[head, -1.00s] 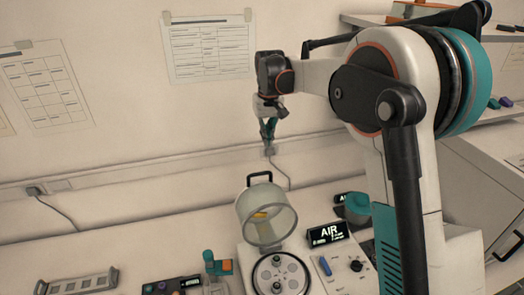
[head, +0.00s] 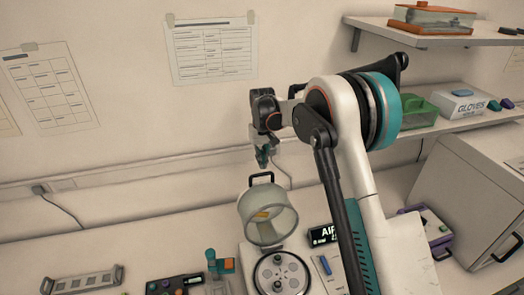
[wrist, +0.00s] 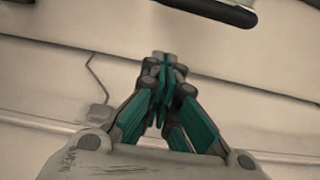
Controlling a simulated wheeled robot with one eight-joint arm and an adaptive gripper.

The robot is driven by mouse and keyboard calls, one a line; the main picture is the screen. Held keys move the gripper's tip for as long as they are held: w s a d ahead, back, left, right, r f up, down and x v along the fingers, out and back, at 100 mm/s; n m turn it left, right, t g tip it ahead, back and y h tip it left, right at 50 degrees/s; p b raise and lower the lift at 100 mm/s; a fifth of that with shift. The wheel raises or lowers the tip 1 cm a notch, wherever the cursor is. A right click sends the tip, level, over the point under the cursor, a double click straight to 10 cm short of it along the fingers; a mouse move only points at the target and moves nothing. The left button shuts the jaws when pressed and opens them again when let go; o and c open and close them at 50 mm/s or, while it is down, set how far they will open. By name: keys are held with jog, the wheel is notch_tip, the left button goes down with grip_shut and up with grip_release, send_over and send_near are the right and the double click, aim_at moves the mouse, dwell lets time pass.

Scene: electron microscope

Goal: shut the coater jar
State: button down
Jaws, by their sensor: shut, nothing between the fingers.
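The coater jar (head: 268,221) is a clear cylinder with a black handle (head: 261,178) on top. It is tilted up and back, open, above the coater's round base plate (head: 281,274). My gripper (head: 262,163) is shut and empty, just above and behind the handle in the head view. In the wrist view my gripper (wrist: 164,62) points up the picture with its teal fingers together. A dark bar, likely the handle (wrist: 210,10), crosses the top of that view, apart from the fingertips.
A grey rack (head: 82,282) and a dark control box (head: 176,285) lie on the bench to the left. The wall with a trunking rail is behind my gripper.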

jog(key=shift+s+d+r, duration=0.1)
jog(key=shift+s+r, duration=0.1)
jog(key=shift+s, duration=0.4)
jog(key=shift+s+d+r, duration=0.15)
jog(key=shift+s+r, duration=0.1)
jog(key=shift+s, duration=0.35)
jog(key=shift+s+d+r, duration=0.1)
jog(key=shift+s+r, duration=0.1)
jog(key=shift+s, duration=0.4)
jog(key=shift+s, duration=0.1)
